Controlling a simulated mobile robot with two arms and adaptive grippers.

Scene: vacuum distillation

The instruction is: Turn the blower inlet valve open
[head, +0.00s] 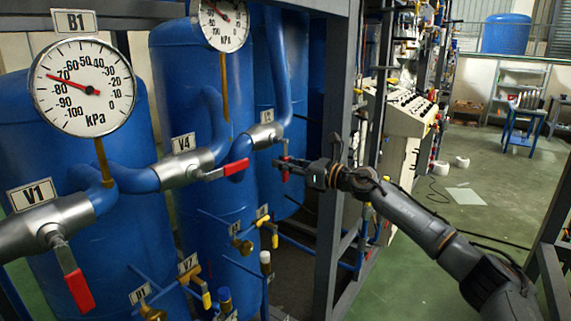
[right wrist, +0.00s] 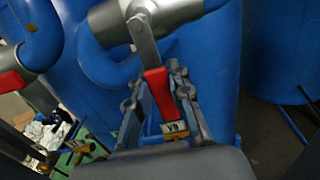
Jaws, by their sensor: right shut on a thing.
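My right gripper (head: 287,169) reaches in from the right to the third valve (head: 266,134) along the pipe row, whose tag is too small to read surely. It is shut on that valve's red handle (head: 285,175), which hangs downward from the grey valve body. In the right wrist view the red handle (right wrist: 157,88) lies between the two fingers, below its metal lever (right wrist: 143,38). No label in view names the blower inlet valve. My left gripper is not in view.
Valve V4 (head: 188,168) has its red handle along the pipe. Valve V1 (head: 45,228) has its handle hanging down. Gauge B1 (head: 82,88) stands at the left. A grey frame post (head: 335,120) rises close beside my right gripper. Blue tanks (head: 180,90) stand behind the pipes.

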